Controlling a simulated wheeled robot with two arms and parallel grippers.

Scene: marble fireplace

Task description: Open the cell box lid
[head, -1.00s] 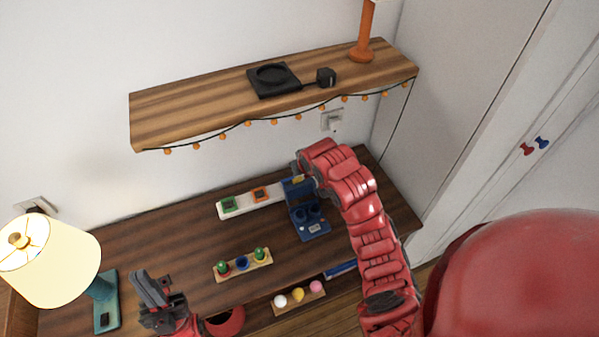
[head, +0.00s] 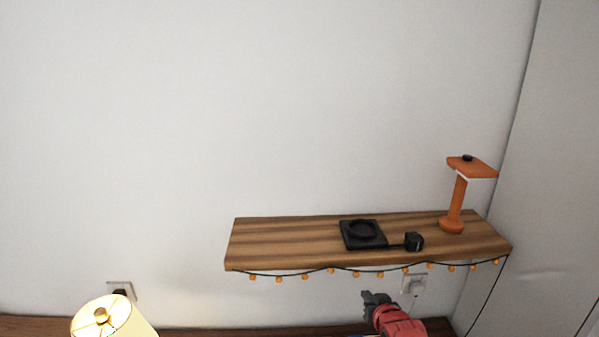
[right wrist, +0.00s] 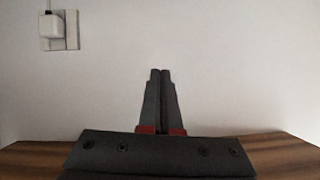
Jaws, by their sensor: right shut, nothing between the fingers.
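My right gripper (head: 370,296) shows at the bottom of the head view, raised in front of the wall above the back of the desk. In the right wrist view its two dark fingers (right wrist: 160,75) are together with nothing between them. The cell box cannot be made out: the head view now cuts off almost all of the desk. Only a thin bluish sliver shows at the bottom edge beside my right gripper, and I cannot tell what it belongs to. The state of the lid is hidden. My left gripper is out of view.
A wooden wall shelf (head: 285,240) with string lights hangs above the desk (head: 210,331). It holds a black pad (head: 362,235), a black cube (head: 414,241) and an orange lamp (head: 455,205). A lit table lamp (head: 112,318) stands lower left. A wall socket (head: 415,283) is behind my right gripper.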

